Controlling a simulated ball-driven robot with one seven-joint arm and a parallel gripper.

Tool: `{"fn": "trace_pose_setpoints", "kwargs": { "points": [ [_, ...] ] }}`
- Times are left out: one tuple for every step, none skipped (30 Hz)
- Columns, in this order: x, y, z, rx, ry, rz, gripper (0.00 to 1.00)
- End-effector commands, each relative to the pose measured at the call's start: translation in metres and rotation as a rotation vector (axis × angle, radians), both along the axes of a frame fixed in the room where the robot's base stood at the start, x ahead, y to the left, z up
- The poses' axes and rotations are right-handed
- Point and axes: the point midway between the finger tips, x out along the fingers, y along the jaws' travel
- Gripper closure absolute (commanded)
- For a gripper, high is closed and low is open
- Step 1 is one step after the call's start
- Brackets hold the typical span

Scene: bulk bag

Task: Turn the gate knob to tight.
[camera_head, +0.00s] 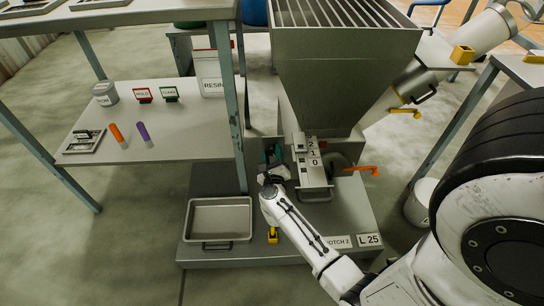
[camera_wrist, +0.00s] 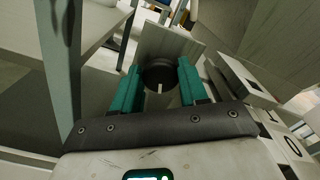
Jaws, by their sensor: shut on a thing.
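The gate knob (camera_wrist: 159,76) is a dark round knob with a pale line on its face. In the wrist view it sits between the two teal fingers of my gripper (camera_wrist: 160,88), which are shut on it from both sides. In the head view my gripper (camera_head: 271,160) is at the left side of the hopper's outlet, and I cannot make out the knob there. Beside it is the gate's pale scale plate (camera_head: 313,151) with the numbers 2, 1 and 0. No "tight" mark is readable.
The grey hopper (camera_head: 343,70) stands above the outlet. An orange handle (camera_head: 362,170) sticks out to the right. An empty tray (camera_head: 219,218) lies on the base at left. A shelf table (camera_head: 190,147) with a steel post (camera_head: 229,95) stands close on the left.

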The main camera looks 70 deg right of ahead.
Motion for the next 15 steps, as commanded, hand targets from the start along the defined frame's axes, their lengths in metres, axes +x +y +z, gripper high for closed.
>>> {"fn": "trace_pose_setpoints", "kwargs": {
  "points": [
    [-0.0012, 0.0001, -0.0026, 0.012, -0.020, -0.001, 0.87],
    [-0.0012, 0.0001, -0.0025, 0.017, -0.032, -0.001, 0.87],
    [-0.0013, 0.0000, -0.0024, 0.023, -0.047, -0.001, 0.87],
    [-0.0013, 0.0000, -0.0024, 0.027, -0.056, -0.001, 0.87],
    [-0.0014, 0.0000, -0.0024, 0.030, -0.065, -0.001, 0.87],
    [-0.0014, -0.0001, -0.0023, 0.035, -0.076, -0.001, 0.87],
    [-0.0014, -0.0001, -0.0023, 0.038, -0.084, -0.001, 0.87],
    [-0.0014, -0.0001, -0.0023, 0.040, -0.089, -0.001, 0.87],
    [-0.0015, -0.0001, -0.0023, 0.044, -0.096, -0.001, 0.87],
    [-0.0015, 0.0000, -0.0022, 0.046, -0.099, 0.000, 0.87],
    [-0.0015, -0.0001, -0.0022, 0.047, -0.103, 0.000, 0.87],
    [-0.0015, 0.0000, -0.0022, 0.049, -0.106, 0.000, 0.87],
    [-0.0015, 0.0000, -0.0022, 0.050, -0.109, 0.000, 0.87],
    [-0.0015, 0.0000, -0.0022, 0.050, -0.110, 0.000, 0.87],
    [-0.0015, 0.0000, -0.0022, 0.051, -0.112, 0.000, 0.87]
  ]
}}
